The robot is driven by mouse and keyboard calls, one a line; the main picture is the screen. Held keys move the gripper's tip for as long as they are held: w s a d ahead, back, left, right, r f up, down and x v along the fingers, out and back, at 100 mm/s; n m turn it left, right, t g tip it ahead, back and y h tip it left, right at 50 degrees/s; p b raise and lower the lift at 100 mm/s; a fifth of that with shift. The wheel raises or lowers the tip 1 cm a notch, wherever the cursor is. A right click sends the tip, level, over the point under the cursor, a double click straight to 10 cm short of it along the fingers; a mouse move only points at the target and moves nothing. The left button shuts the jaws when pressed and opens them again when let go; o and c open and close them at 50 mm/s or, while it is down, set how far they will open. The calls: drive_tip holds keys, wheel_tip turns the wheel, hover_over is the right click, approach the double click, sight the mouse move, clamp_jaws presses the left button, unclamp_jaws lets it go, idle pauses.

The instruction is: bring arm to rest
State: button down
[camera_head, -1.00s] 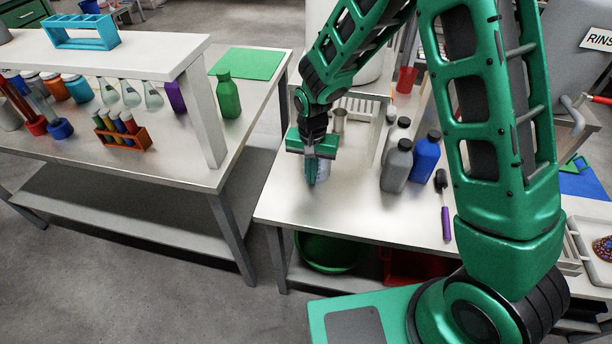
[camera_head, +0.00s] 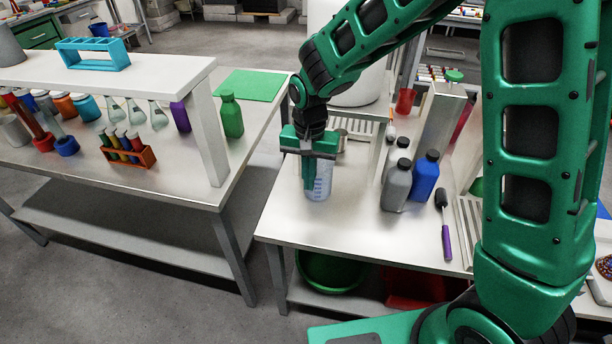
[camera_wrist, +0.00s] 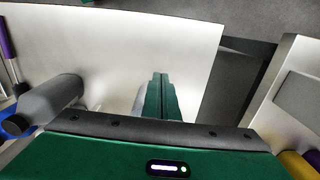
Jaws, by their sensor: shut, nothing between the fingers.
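My gripper (camera_head: 309,187) is over the right-hand table (camera_head: 290,222) in the head view, pointing down. Its two green fingers are pressed together with nothing between them, as the wrist view (camera_wrist: 160,85) also shows. A clear beaker with blue markings (camera_head: 322,184) stands on the table just behind and to the right of the fingers. The fingers hide part of it, and I cannot tell whether they touch it. My arm reaches in from the right and bends down to the gripper.
A grey bottle (camera_head: 397,186) and a blue bottle (camera_head: 424,177) stand right of the gripper, near a purple-handled tool (camera_head: 445,240). The left bench (camera_head: 180,185) holds a green bottle (camera_head: 231,116) and an orange tube rack (camera_head: 128,156). Table space in front of the gripper is clear.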

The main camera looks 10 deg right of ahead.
drive_tip(key=s+d+r, duration=0.3)
drive_tip(key=d+r, duration=0.2)
drive_tip(key=d, duration=0.5)
drive_tip(key=s+d+r, duration=0.3)
drive_tip(key=d+r, duration=0.1)
drive_tip(key=d, duration=0.5)
drive_tip(key=s+d+r+m, duration=0.1)
drive_tip(key=s+d+r, duration=0.1)
drive_tip(key=s+d, duration=0.4)
drive_tip(key=s+d+r+m, duration=0.1)
drive_tip(key=s+d, duration=0.6)
drive_tip(key=s, duration=0.7)
drive_tip(key=shift+s+r, duration=0.25)
drive_tip(key=shift+r, duration=0.3)
drive_tip(key=shift+w+f, duration=0.25)
drive_tip(key=shift+w, duration=0.4)
